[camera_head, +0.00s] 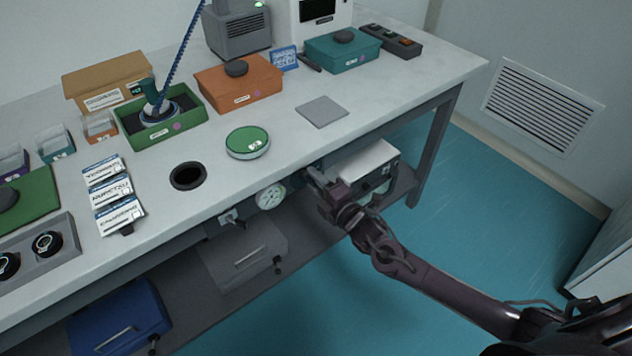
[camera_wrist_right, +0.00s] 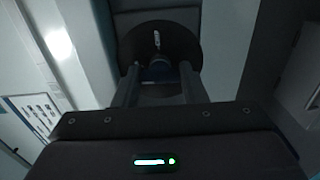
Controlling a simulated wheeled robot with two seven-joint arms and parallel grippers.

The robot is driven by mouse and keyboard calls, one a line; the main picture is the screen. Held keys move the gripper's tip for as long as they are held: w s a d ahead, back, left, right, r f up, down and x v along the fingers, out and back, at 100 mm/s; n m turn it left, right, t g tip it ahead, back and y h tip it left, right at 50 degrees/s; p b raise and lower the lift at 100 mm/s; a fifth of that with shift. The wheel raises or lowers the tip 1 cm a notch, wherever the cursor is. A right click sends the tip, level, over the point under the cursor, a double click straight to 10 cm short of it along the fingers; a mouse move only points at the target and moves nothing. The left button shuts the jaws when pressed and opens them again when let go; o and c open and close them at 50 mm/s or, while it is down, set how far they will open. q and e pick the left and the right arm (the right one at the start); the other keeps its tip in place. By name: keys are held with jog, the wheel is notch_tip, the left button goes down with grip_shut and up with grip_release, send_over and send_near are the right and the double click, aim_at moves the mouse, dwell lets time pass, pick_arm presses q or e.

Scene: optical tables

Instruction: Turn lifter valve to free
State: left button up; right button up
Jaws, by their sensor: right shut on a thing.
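My right gripper (camera_head: 322,188) is at the front edge of the table, beside a round white gauge (camera_head: 270,196) on the table's front. In the right wrist view, the fingers (camera_wrist_right: 160,85) are shut on a dark round valve knob (camera_wrist_right: 158,45) with a small white mark on it. In the head view the gripper hides most of the valve, so its setting cannot be read there. A small lever valve (camera_head: 232,219) is on the front edge, left of the gauge. My left gripper is not in view.
The table (camera_head: 385,95) holds an orange box (camera_head: 238,88), a teal box (camera_head: 343,55), a green-lidded round dish (camera_head: 247,142) and a grey pad (camera_head: 322,111). A white box (camera_head: 362,165) and a grey case (camera_head: 245,255) are on the lower shelf.

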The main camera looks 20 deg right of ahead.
jog(key=shift+f, duration=0.1)
dwell(0.3)
jog(key=o, duration=1)
jog(key=shift+s, duration=0.15)
jog(key=v, duration=0.7)
jog(key=shift+s+d, duration=0.15)
jog(key=shift+s, duration=0.15)
